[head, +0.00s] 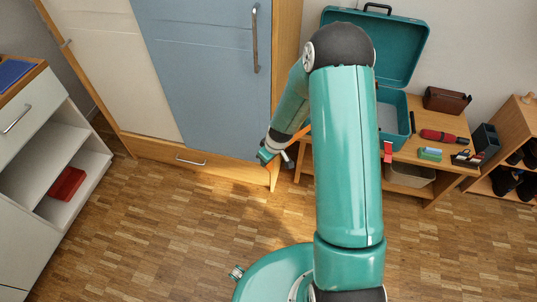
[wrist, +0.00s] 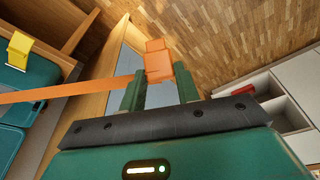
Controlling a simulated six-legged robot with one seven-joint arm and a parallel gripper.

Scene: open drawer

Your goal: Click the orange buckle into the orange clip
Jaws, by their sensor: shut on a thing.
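In the wrist view, an orange buckle (wrist: 158,62) sits between the two green fingers of my gripper (wrist: 160,88), which is shut on it. An orange strap (wrist: 60,93) runs from the buckle to the left edge of that view. Part of the strap (head: 303,132) shows beside my arm in the head view. My gripper (head: 268,153) is there in front of the wooden cabinet's lower edge, left of the open teal case (head: 394,112). I cannot make out a separate orange clip; my arm hides part of the case.
A yellow clip (wrist: 18,50) shows on a teal body in the wrist view. A red clip-like piece (head: 387,152) hangs at the case's front. The wooden bench (head: 452,165) holds a red tool (head: 440,136). A white shelf unit (head: 45,185) stands left; the floor between is clear.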

